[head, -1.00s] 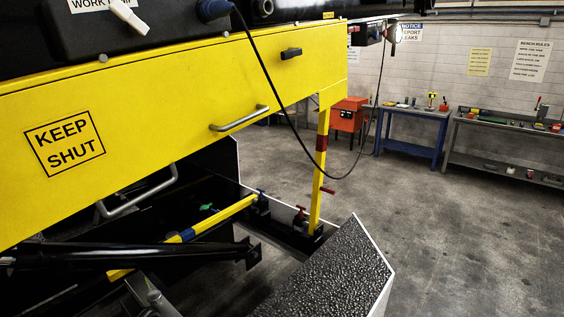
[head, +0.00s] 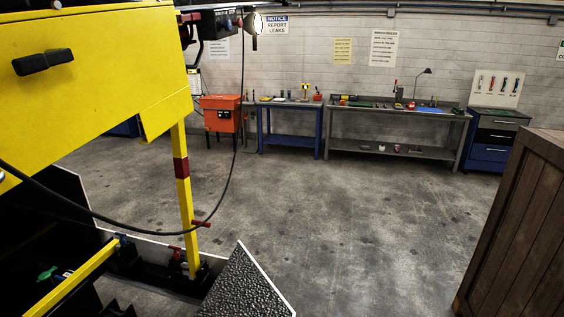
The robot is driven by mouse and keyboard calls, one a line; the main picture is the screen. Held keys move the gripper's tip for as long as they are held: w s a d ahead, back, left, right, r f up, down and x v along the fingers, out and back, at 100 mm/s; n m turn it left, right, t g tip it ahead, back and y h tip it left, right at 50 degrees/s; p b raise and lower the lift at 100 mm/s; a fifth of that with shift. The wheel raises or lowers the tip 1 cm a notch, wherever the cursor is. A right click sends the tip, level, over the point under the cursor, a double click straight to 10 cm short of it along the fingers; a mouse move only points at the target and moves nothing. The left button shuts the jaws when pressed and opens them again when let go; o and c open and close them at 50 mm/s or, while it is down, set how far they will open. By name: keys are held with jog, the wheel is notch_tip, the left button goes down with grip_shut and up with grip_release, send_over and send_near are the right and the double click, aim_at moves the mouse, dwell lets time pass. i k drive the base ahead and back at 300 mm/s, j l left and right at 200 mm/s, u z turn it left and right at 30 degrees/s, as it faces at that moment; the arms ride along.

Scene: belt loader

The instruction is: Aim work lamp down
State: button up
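A round lamp head (head: 254,28) with a pale, bright face shows at the top of the head view, under the end of the loader's boom. It seems to face sideways to the right rather than down. A black cable (head: 232,165) hangs from beside the lamp and loops down to the left across the loader. My gripper is not in view.
The yellow loader body (head: 100,80) and its post (head: 182,190) fill the left. A wooden crate (head: 520,230) is at right. Blue bench (head: 290,130), grey bench (head: 395,150) and orange cabinet (head: 220,118) line the back. Open floor lies between.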

aim_at(252, 22)
jog(key=i+l+z, duration=0.1)
jog(key=i+z, duration=0.35)
jog(key=i, duration=1.85)
jog(key=u, duration=0.05)
